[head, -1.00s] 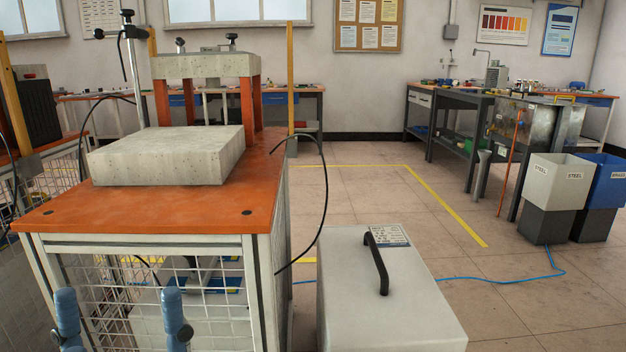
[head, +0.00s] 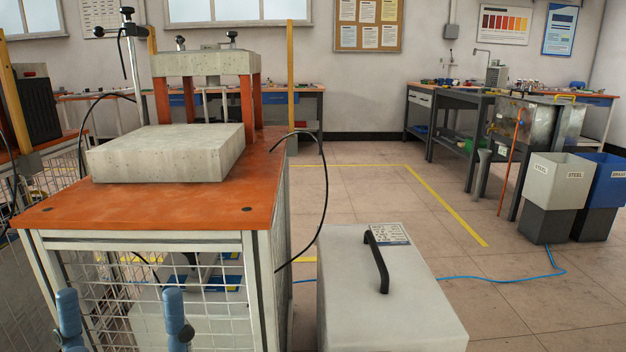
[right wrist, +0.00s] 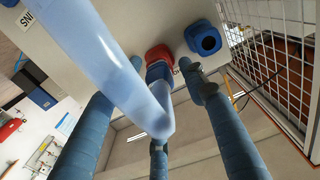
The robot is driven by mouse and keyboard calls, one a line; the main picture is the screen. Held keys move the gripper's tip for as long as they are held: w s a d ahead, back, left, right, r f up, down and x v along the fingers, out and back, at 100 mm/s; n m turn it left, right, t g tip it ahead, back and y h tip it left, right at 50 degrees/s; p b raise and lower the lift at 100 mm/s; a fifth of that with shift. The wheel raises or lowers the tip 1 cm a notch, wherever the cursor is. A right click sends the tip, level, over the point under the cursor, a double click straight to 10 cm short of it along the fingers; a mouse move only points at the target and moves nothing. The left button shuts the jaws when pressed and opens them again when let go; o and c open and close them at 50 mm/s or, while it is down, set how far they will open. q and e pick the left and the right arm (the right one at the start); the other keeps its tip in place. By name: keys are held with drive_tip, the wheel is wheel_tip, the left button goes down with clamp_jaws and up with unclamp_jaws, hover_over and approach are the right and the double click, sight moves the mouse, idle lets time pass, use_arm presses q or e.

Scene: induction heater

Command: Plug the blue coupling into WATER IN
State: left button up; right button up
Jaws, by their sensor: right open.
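In the right wrist view, a pale, translucent blue hose (right wrist: 100,60) crosses in front and bends sharply. It leads up to a blue coupling (right wrist: 158,72) close to a red-rimmed fitting (right wrist: 160,53) on a pale panel. I cannot tell whether coupling and fitting touch. A blue port (right wrist: 203,38) with a dark opening sits beside the red one. No WATER IN label is readable. My right gripper (right wrist: 160,105) is open, its blue fingers spread around the hose and coupling. My left gripper (head: 120,300) shows in the head view as two straight, separated blue fingers, with nothing between them.
A mesh-sided bench with an orange top (head: 150,212) carries a stone slab (head: 165,155). A grey box with a black handle (head: 377,262) stands to its right; a black cable (head: 325,190) loops between them. The mesh (right wrist: 275,60) is close on the right in the wrist view.

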drive_tip(key=shift+w, duration=0.4)
drive_tip(key=shift+p, duration=0.7)
idle(0.8)
drive_tip(key=shift+c, duration=0.3)
clamp_jaws()
drive_tip(key=o, duration=0.6)
unclamp_jaws()
drive_tip(key=shift+c, duration=0.2)
drive_tip(key=shift+s, duration=0.1)
drive_tip(key=s, duration=1.2)
drive_tip(key=shift+d, duration=0.2)
